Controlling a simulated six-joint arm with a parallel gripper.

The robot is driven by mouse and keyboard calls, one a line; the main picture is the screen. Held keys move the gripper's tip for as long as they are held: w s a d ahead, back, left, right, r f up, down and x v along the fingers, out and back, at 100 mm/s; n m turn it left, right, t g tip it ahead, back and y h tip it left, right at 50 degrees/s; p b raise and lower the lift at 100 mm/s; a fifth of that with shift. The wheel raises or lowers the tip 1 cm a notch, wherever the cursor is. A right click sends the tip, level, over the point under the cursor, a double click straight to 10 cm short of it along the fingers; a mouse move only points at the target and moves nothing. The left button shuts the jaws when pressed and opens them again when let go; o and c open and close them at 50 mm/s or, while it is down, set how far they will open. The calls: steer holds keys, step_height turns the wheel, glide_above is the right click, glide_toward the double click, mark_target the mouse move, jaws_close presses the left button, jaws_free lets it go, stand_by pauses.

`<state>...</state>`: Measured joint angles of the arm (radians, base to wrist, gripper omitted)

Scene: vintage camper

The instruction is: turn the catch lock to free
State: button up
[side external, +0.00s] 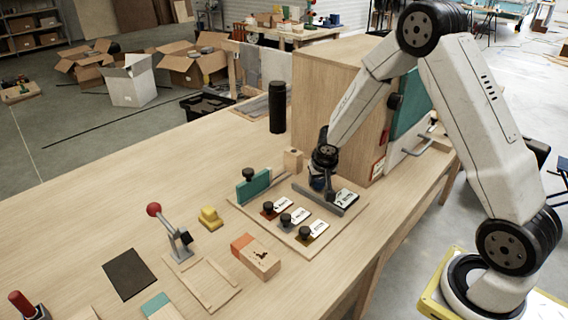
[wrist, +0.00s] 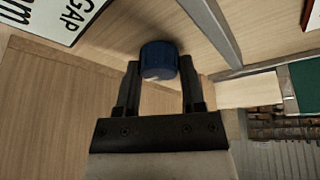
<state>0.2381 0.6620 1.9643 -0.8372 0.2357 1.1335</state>
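A blue round knob (wrist: 158,60) sits between the two fingertips of my gripper (wrist: 159,75) in the wrist view. The fingers flank it closely on both sides and appear to touch it. In the side view my gripper (side external: 320,180) reaches down to the far end of a wooden board (side external: 303,240), beside a grey metal bar (side external: 318,199) and a white label reading "2 mm" (side external: 345,199). The arm mostly hides the blue knob there. No readable marking names the catch lock, and the knob's turn position cannot be told.
Three black knobs with labels stand on the board near my gripper, and a teal block (side external: 254,187) with a black knob is left of them. A wooden cabinet (side external: 335,105) rises close behind. A red-balled lever (side external: 168,230) and a yellow piece (side external: 210,219) stand further left.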

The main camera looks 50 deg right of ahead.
jaws_close()
steer(key=shift+n+t+y, duration=0.3)
steer(key=shift+n+y, duration=0.2)
steer(key=shift+n, duration=1)
steer(key=o, duration=0.7)
jaws_free()
steer(key=shift+s+r, duration=0.1)
steer(key=shift+v, duration=3.85)
